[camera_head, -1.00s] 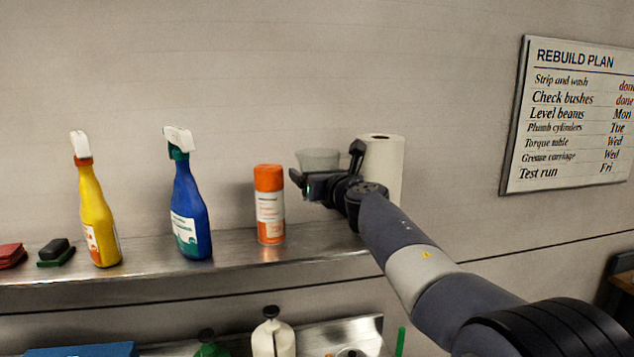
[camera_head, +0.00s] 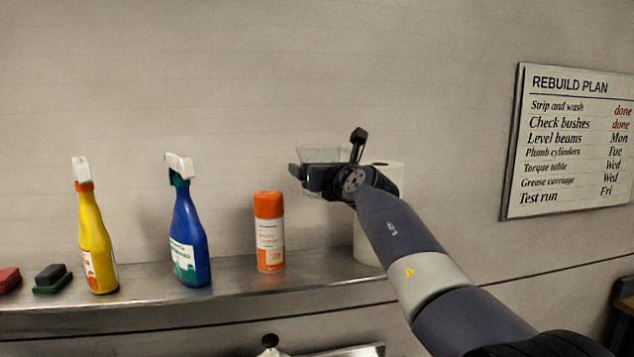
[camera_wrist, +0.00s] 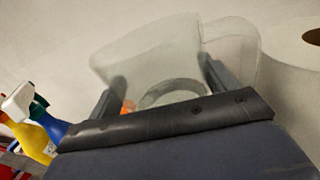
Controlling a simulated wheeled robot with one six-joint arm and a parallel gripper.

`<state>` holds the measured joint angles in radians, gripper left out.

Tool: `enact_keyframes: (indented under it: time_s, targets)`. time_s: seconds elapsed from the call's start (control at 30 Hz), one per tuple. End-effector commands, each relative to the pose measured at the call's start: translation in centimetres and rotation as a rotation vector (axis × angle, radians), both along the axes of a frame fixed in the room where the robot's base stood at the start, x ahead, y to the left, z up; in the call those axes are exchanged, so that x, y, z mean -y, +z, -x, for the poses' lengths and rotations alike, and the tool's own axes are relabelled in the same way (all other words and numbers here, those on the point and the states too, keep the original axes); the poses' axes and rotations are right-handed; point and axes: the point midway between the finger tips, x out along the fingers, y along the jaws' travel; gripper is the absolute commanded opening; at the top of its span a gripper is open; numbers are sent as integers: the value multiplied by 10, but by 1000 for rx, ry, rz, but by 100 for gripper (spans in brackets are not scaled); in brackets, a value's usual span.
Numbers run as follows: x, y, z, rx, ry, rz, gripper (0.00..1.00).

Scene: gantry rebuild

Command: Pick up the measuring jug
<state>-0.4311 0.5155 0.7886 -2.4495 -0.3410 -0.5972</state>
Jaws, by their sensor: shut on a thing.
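The measuring jug (camera_wrist: 150,55) is clear and see-through, with a spout at the left and a handle at the right in the wrist view. In the head view only its upper part (camera_head: 318,154) shows clearly, behind my gripper (camera_head: 305,177). My gripper is shut on the jug, with one dark finger at each side of it in the wrist view (camera_wrist: 160,88). The jug is held above the shelf, level with the top of the paper roll.
A white paper roll (camera_head: 366,240) stands on the steel shelf (camera_head: 225,285) just behind my arm. An orange and white spray can (camera_head: 269,232), a blue spray bottle (camera_head: 188,235) and a yellow spray bottle (camera_head: 96,243) stand to the left. Sponges (camera_head: 52,278) lie farther left.

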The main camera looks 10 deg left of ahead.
Motion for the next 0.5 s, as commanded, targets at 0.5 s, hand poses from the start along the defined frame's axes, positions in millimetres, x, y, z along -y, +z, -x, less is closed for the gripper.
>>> enact_keyframes:
  time_s: [0.5]
  targets:
    - [0, 64, 0, 5, 1, -1, 48]
